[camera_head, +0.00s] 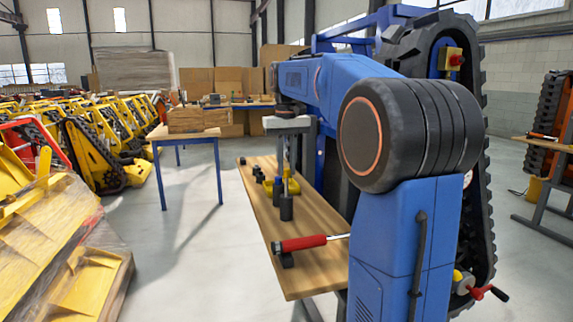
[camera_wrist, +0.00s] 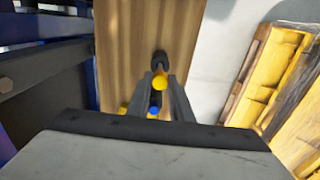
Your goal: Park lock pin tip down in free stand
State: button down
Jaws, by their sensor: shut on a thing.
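My gripper (camera_head: 286,165) points down over the wooden bench. In the wrist view its two fingers (camera_wrist: 162,92) are shut on a pin with a round yellow head (camera_wrist: 160,80). In the head view a yellow part (camera_head: 293,187) shows by the fingertips, above a black cylindrical stand (camera_head: 286,208). The pin's shaft and tip are hidden, so I cannot tell whether it touches a stand. A dark stand-like thing (camera_wrist: 160,59) shows just beyond the yellow head in the wrist view. A blue-topped thing (camera_wrist: 154,110) shows between the fingers, and a yellow one (camera_wrist: 124,110) to their left.
A red-handled tool (camera_head: 303,243) rests across the near end of the bench (camera_head: 318,275), on a black block. A blue tracked carrier (camera_head: 425,55) stands close on the right. Yellow machines (camera_head: 95,150) fill the left. Bench top between the red tool and the stands is clear.

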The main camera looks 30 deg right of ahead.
aim_at(287, 177)
jog(key=shift+f, duration=3.1)
jog(key=c, duration=1.5)
grip_release()
notch_tip(287, 177, up, 18)
jog(key=shift+f, duration=0.25)
jog(key=shift+s, duration=0.1)
